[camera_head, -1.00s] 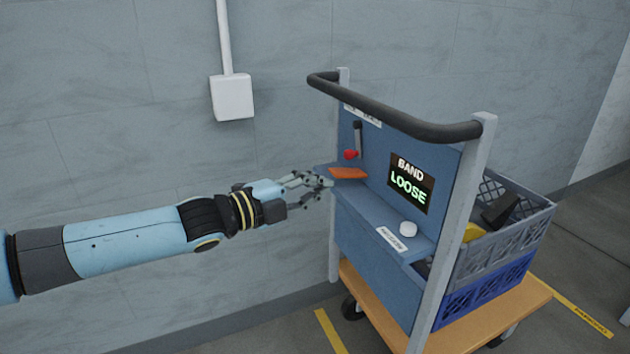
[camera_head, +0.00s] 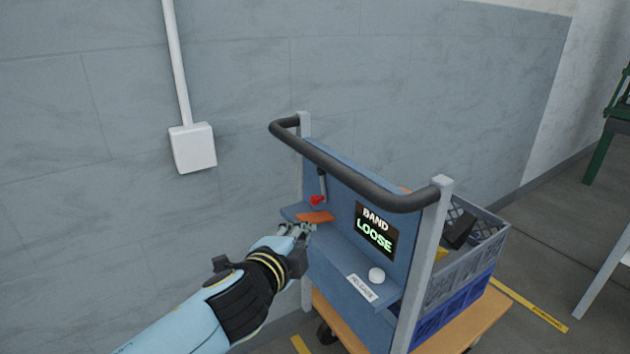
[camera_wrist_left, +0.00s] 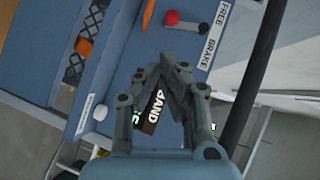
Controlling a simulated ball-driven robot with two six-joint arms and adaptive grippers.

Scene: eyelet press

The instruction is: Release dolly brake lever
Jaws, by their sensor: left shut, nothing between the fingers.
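The brake lever (camera_head: 321,183) is a short dark bar with a red knob (camera_head: 317,200) on the blue dolly panel. It hangs down, knob at its lower end. My left gripper (camera_head: 303,230) is just below and in front of the lever, by the shelf edge. In the left wrist view its fingertips (camera_wrist_left: 180,67) come together, empty, apart from the knob. My right gripper is not in view.
An orange piece (camera_head: 316,217) lies on the shelf between gripper and lever. A black handlebar (camera_head: 355,175) spans the dolly top. A display (camera_head: 375,230) reads BAND LOOSE. A white knob (camera_head: 376,275) sits on the shelf. Crates (camera_head: 465,295) stand behind the panel; a wall is at the left.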

